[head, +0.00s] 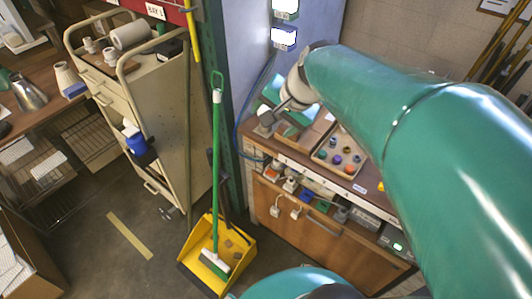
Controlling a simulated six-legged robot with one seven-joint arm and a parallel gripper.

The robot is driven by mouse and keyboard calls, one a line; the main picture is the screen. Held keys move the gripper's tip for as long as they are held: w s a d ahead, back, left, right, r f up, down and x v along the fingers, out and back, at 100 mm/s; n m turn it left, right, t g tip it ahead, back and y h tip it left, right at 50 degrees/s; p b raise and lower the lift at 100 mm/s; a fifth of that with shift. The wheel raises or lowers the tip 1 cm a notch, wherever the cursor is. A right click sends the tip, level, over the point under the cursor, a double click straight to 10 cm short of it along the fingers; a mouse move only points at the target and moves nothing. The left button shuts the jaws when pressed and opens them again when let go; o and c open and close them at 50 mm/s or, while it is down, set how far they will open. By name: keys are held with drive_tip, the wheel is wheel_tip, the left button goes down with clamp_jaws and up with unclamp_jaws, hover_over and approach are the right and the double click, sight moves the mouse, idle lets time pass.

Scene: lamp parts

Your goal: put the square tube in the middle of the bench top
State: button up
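The bench (370,178) with a brown top stands right of centre, and my green arm covers much of it. My arm's pale wrist ends over the bench's far left part. My gripper (283,106) shows there as a small greyish shape, too small to tell whether it is open or shut, or whether it holds anything. I cannot make out the square tube in this view; it may be hidden behind my arm or too small to tell.
A shallow tray (341,150) with several coloured round parts sits on the bench top. A green broom (216,150) stands in a yellow dustpan (238,243) left of the bench. A cream trolley (150,110) stands further left. Floor is open around the tape strip (129,235).

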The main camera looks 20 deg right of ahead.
drive_tip(key=s+a+n+h, duration=0.2)
drive_tip(key=s+a+n, duration=0.3)
drive_tip(key=s+n, duration=0.5)
drive_tip(key=shift+s+a+f, duration=0.2)
drive_tip(key=shift+s+a, duration=0.15)
drive_tip(key=shift+s, duration=0.7)
